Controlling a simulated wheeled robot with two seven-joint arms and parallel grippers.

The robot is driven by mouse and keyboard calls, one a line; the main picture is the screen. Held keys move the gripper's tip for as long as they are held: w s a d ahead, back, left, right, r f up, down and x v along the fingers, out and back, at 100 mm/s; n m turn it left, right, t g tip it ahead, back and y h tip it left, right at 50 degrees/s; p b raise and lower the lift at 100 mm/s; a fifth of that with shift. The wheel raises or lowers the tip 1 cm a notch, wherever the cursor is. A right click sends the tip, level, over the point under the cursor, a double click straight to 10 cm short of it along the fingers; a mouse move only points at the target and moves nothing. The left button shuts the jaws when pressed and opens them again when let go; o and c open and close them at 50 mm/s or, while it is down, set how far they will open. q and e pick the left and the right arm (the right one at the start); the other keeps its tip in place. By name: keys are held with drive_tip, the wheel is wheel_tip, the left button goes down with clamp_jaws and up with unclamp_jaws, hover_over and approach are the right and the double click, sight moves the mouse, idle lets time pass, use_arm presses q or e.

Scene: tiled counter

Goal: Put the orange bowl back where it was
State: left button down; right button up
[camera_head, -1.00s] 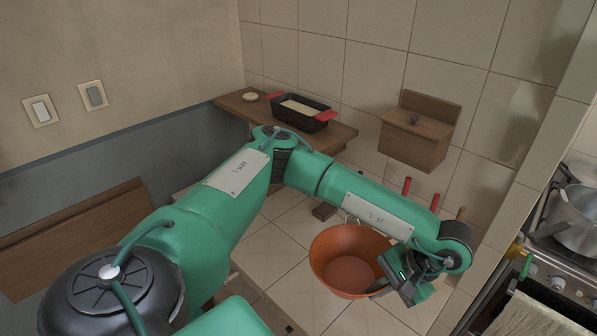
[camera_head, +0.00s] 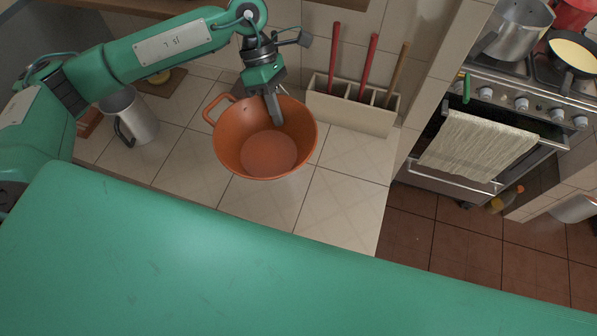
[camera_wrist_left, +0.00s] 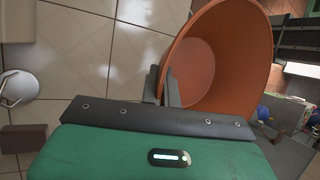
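The orange bowl (camera_head: 240,148) shows in the head view over the tiled counter, with a loop handle on its left side. My left gripper (camera_head: 273,108) is at its far rim, with one finger inside the bowl. In the left wrist view, the fingers of my left gripper (camera_wrist_left: 161,88) are close together on either side of the wall of the orange bowl (camera_wrist_left: 225,60), shut on it. I cannot tell whether the bowl's base touches the counter. My right gripper is not in view.
A utensil holder (camera_head: 350,115) with red and wooden handles stands right of the bowl. A metal mug (camera_head: 130,115) stands to the left. The stove (camera_head: 520,95) with pots is at the right. Free tiles (camera_head: 340,205) lie in front of the holder.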

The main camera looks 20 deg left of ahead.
use_arm(q)
wheel_tip(320, 180, up, 3)
drive_tip(key=w+a+n+t+h+b, duration=0.2)
drive_tip(key=n+t, duration=0.4)
drive_tip(key=n, duration=0.6)
drive_tip(key=f+p, duration=0.4)
drive_tip(key=f, duration=1.5)
drive_tip(key=shift+w+f+p, duration=0.1)
drive_tip(key=shift+w+p, duration=0.1)
drive_tip(key=shift+p, duration=0.2)
drive_tip(key=shift+f, duration=0.3)
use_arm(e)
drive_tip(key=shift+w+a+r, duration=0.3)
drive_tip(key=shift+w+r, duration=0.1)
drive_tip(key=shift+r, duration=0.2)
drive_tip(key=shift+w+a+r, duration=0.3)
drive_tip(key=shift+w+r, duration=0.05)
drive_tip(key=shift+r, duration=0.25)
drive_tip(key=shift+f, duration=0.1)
use_arm(q)
drive_tip(key=c, duration=1.7)
unclamp_jaws()
drive_tip(key=shift+f, duration=0.1)
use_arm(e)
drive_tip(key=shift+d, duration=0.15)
